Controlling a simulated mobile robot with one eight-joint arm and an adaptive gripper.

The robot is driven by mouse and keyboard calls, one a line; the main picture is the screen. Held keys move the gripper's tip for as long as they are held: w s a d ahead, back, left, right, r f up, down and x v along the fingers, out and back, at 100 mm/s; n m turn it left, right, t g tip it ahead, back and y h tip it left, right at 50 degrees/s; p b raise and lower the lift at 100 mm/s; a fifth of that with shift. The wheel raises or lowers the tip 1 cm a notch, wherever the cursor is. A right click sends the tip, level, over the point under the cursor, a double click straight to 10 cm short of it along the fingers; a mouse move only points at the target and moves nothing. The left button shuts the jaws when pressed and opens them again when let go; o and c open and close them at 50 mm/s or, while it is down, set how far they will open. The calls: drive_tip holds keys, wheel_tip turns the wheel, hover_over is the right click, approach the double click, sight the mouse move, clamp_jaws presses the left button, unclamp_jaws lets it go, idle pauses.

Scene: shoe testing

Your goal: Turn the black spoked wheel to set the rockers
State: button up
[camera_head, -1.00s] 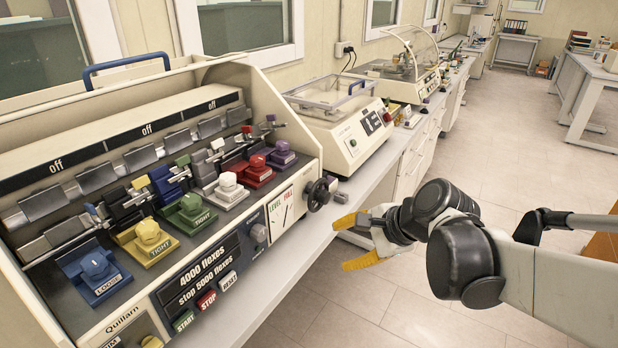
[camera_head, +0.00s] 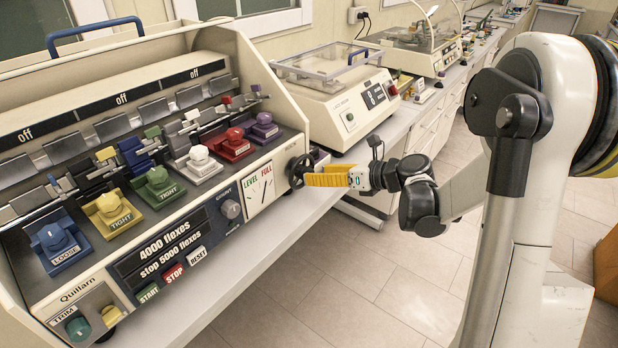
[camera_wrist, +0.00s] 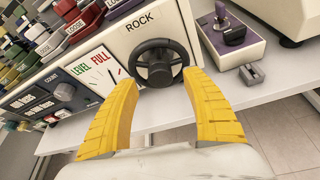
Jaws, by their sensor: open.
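The black spoked wheel (camera_wrist: 158,62) is on the end of the machine's front panel, under the word ROCK in the wrist view. In the head view the wheel (camera_head: 296,171) is partly hidden by my yellow fingers. My gripper (camera_wrist: 160,100) is open, with one finger on either side of the wheel's lower part in the picture. In the head view my gripper (camera_head: 312,178) reaches the wheel from the right. I cannot tell whether the fingers touch the rim. The rockers are a row of coloured blocks with knobs, such as the red one (camera_head: 233,146) and the blue one (camera_head: 58,241).
A LEVEL/FULL dial (camera_head: 262,185) sits just left of the wheel. A purple device (camera_wrist: 232,38) stands right of the wheel on the bench. A white machine with a clear lid (camera_head: 335,95) stands farther back. The bench front (camera_head: 255,290) is clear.

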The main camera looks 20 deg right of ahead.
sight(305, 173)
drive_tip(key=shift+b+x, duration=0.3)
drive_tip(key=shift+x, duration=1.5)
drive_tip(key=shift+c, duration=0.2)
drive_tip(key=c, duration=1.1)
drive_tip(key=shift+c, duration=0.3)
drive_tip(key=shift+n, duration=0.3)
drive_tip(key=n+t+h+b, duration=0.1)
drive_tip(key=n+h, duration=0.1)
drive_tip(key=n, duration=0.1)
drive_tip(key=shift+s+a, duration=0.1)
drive_tip(key=shift+n+t+h+b, duration=0.8)
drive_tip(key=shift+n+t, duration=0.2)
drive_tip(key=shift+n, duration=0.5)
